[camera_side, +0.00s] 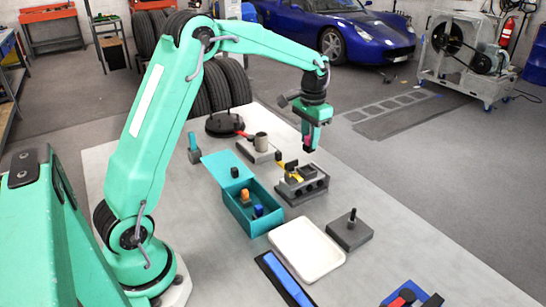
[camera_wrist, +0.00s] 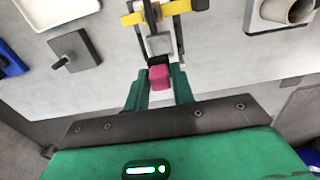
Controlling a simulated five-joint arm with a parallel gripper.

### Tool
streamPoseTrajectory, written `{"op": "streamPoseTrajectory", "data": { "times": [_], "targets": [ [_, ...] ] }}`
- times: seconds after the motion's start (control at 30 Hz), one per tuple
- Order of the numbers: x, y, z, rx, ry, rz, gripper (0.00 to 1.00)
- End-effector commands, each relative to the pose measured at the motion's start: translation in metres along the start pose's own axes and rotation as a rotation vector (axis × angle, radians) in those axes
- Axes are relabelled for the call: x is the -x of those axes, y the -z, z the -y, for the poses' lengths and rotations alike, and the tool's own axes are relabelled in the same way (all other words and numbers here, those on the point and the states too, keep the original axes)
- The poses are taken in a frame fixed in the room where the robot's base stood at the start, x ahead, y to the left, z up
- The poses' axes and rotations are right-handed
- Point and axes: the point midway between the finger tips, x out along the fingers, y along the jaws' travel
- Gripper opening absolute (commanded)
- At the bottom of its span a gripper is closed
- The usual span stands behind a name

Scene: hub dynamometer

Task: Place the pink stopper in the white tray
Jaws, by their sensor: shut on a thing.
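My gripper (camera_side: 309,141) is raised above the table near the grey block with holes. In the wrist view its green fingers (camera_wrist: 160,85) are shut on the pink stopper (camera_wrist: 159,77), a small pink block. The stopper also shows as a small pink spot (camera_side: 307,141) in the side view, partly hidden by the fingers. The white tray (camera_side: 307,250) lies flat and empty on the table, nearer the camera than my gripper. A corner of the tray (camera_wrist: 62,12) shows at the upper left of the wrist view.
A teal open box (camera_side: 248,212) with small coloured pieces stands left of the grey block with holes (camera_side: 301,187). A dark block with an upright peg (camera_side: 350,231) is right of the tray.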

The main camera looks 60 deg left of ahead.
Motion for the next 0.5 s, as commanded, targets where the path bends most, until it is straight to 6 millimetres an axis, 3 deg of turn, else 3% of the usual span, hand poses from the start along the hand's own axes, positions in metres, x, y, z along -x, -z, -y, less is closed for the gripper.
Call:
{"op": "streamPoseTrajectory", "data": {
  "times": [0.27, 0.5],
  "targets": [
    [0.001, -0.007, -0.03, -0.005, 0.0, -0.001, 0.04],
    [0.0, -0.03, -0.091, -0.009, 0.0, -0.001, 0.04]
  ]
}}
